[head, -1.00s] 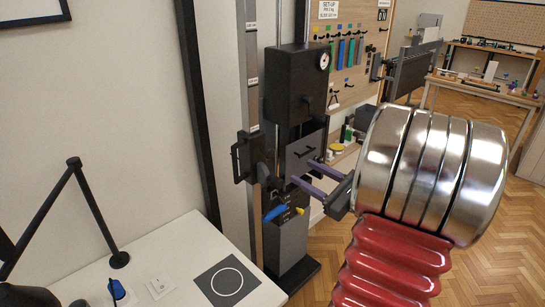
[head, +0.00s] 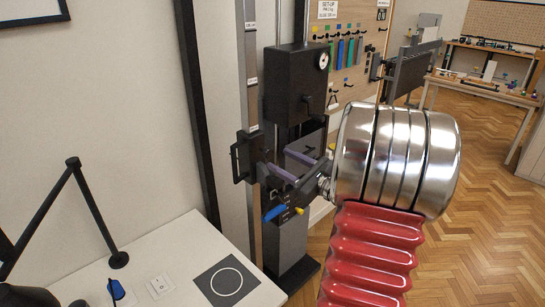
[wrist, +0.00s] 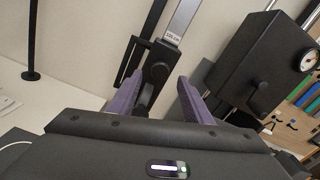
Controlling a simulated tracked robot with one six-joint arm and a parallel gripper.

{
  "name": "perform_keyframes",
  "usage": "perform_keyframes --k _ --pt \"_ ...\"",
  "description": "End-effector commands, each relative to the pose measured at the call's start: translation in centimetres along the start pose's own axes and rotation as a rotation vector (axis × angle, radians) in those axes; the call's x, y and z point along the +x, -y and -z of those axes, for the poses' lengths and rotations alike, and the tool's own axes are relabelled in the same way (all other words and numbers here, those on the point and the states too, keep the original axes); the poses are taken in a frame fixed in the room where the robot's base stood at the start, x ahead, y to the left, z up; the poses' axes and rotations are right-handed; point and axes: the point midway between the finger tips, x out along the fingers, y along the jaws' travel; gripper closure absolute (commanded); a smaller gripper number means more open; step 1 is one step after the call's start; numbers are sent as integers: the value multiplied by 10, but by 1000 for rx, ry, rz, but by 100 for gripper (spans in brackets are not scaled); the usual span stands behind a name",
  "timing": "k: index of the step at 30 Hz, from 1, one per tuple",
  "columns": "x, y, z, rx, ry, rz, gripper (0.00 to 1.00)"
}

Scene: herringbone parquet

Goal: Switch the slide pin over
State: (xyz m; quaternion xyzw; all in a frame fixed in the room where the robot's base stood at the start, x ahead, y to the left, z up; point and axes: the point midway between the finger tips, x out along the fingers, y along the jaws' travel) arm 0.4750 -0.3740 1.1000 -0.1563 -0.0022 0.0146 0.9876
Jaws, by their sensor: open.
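A dark carriage (head: 245,158) with a side handle sits on the upright column. In the wrist view, a black rounded knob (wrist: 158,71) stands out from this carriage (wrist: 135,60); it looks like the slide pin. My gripper (head: 278,160) is open, with its purple fingers pointing at the carriage. In the wrist view my gripper (wrist: 157,88) has one finger on each side of the knob's line, with a dark stem partly between them. I cannot tell whether either finger touches it. The knob is mostly hidden in the head view.
A black box with a dial (head: 297,85) hangs right of the column, close to my fingers. A blue lever (head: 275,212) and a yellow tip (head: 299,211) sit below. A white table (head: 185,245) with a lamp (head: 75,165) stands at left.

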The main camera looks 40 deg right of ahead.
Motion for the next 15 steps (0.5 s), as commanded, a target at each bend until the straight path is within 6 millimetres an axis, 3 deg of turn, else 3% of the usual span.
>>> perform_keyframes --k 6,15 --pt "32 0 0 -1 0 -2 55" --pt "49 0 0 -1 0 1 55"
